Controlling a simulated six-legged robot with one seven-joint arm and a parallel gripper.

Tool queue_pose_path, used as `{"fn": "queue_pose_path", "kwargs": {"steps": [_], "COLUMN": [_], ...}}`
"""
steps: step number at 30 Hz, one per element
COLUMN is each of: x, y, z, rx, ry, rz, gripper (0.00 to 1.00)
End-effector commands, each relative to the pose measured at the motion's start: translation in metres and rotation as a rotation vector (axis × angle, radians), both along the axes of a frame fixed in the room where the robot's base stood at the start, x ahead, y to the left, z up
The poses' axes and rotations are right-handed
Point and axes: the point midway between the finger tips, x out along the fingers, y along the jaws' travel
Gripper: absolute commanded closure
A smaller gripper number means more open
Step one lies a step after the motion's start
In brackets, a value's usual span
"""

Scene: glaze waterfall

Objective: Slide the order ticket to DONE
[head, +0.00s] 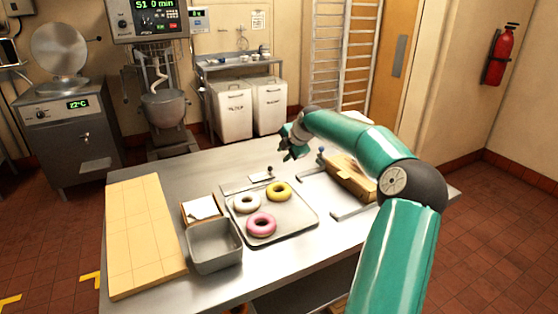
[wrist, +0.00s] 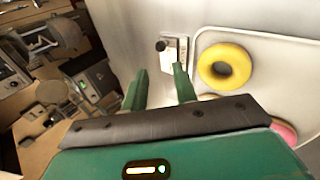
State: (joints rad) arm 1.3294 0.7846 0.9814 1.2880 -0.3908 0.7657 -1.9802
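A small pale order ticket (wrist: 172,58) with a dark knob (wrist: 161,46) lies on a narrow grey rail near the tray in the wrist view. In the head view the ticket (head: 259,177) and rail are at the tray's far edge, with the knob standing up at the rail's right end. Any DONE lettering is too small to read. My gripper (wrist: 160,78) is open and empty, its two green fingers spread apart. In the head view my gripper (head: 288,154) hangs above the table, beyond and slightly right of the ticket, not touching it.
A tray (head: 292,227) holds a yellow, a white and a pink donut. A grey bin (head: 215,247), a small box with paper (head: 201,209) and a wooden board (head: 143,235) are left. A cardboard box (head: 348,176) stands right.

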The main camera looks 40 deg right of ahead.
Motion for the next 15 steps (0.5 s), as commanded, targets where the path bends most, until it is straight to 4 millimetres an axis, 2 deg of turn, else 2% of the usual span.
{"fn": "queue_pose_path", "kwargs": {"steps": [3,6,15], "x": [-0.011,-0.015,-0.017], "y": [0.0,0.002,0.002], "z": [0.014,0.02,0.022], "rx": [-0.003,-0.001,-0.001], "ry": [-0.001,-0.001,0.0], "rz": [-0.001,0.0,0.001], "gripper": [0.72,0.72,0.72]}}
